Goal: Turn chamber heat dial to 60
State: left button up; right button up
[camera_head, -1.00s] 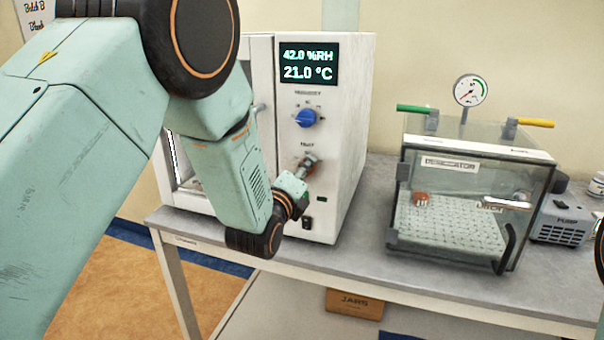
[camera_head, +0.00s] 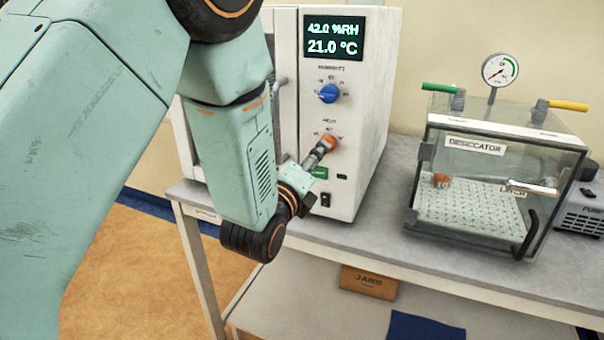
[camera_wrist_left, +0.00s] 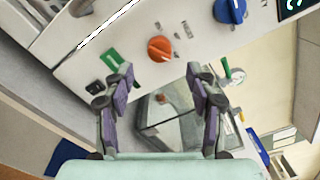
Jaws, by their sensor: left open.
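The chamber (camera_head: 350,192) is a white box on the bench with a display (camera_head: 334,38) reading 42.0 %RH and 21.0 °C. Below a blue humidity dial (camera_head: 329,94) is the orange heat dial (camera_head: 329,142). The heat dial also shows in the left wrist view (camera_wrist_left: 160,48), beyond the fingertips; its setting is too small to read. My left gripper (camera_head: 319,156) is in front of the heat dial, slightly lower left in the head view. In the wrist view its fingers (camera_wrist_left: 160,78) are spread, with nothing between them, apart from the dial. My right gripper is out of view.
A green label or button (camera_head: 319,173) and a black switch (camera_head: 325,199) sit low on the panel. A clear desiccator (camera_head: 480,215) with a gauge (camera_head: 500,70) stands to the right. A JARS box (camera_head: 368,282) is on the shelf below. Bare bench (camera_head: 385,215) lies between chamber and desiccator.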

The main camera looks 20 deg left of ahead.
pick_arm(q)
jog(key=shift+s+a, duration=0.1)
jog(key=shift+s, duration=2.7)
jog(key=s+a+f+n+g+b, duration=0.1)
jog(key=s+f+n+g, duration=0.3)
jog(key=f+n, duration=0.55)
jog(key=s+a+f+n+g+b, duration=0.1)
jog(key=s+f+n+g, duration=0.35)
jog(key=f+n, duration=0.5)
jog(key=s+f+n+g+b, duration=0.5)
jog(key=s+f+g, duration=0.4)
jog(key=s+f, duration=1.5)
jog(key=s+a+n, duration=0.1)
jog(key=s, duration=0.2)
jog(key=shift+f+y, duration=0.2)
jog(key=shift+y, duration=0.1)
